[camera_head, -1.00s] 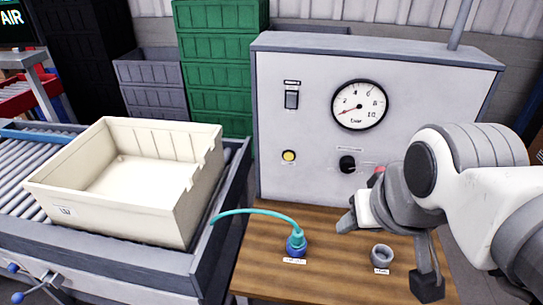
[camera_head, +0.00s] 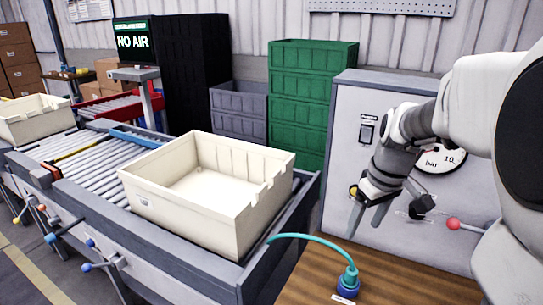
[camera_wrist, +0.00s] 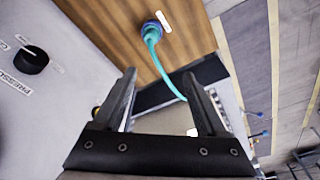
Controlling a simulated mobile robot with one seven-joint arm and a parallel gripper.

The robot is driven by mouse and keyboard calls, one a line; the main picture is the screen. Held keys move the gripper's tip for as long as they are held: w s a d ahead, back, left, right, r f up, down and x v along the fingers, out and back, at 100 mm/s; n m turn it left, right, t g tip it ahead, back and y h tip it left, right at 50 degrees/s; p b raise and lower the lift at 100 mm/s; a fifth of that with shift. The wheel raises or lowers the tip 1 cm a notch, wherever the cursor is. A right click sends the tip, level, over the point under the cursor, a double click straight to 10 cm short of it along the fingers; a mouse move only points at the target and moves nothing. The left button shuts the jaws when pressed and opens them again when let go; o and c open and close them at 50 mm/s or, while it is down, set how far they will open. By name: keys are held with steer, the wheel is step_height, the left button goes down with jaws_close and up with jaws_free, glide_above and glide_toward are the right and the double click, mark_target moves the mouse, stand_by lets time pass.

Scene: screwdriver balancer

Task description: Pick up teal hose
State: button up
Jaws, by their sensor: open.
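The teal hose (camera_head: 318,243) rises from a blue fitting (camera_head: 348,285) on the wooden bench and arcs left, its free end hanging near the conveyor's end. It also shows in the wrist view (camera_wrist: 153,50), running from the fitting down toward the space between my fingers. My gripper (camera_head: 368,220) is open and empty. It points down above the bench, in front of the control panel and to the upper right of the hose. In the wrist view my fingertips (camera_wrist: 160,75) are spread, with the hose beyond them and apart from them.
The grey control panel (camera_head: 345,180) with gauge, knob and red-tipped lever (camera_head: 453,223) stands close behind my gripper. A cream crate (camera_head: 195,235) sits on the roller conveyor at left. Green crates (camera_head: 300,120) are stacked behind. The wooden bench (camera_head: 400,285) is mostly clear.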

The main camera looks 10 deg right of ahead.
step_height(320, 180, down, 3)
steer(key=w+d, duration=0.2)
steer(key=b, duration=0.2)
glide_above(353, 271)
steer(key=shift+n+g, duration=0.4)
step_height(353, 271, down, 11)
steer(key=shift+w+f+b, duration=0.1)
steer(key=shift+f+b, duration=0.7)
steer(key=shift+f, duration=2.4)
jaws_close()
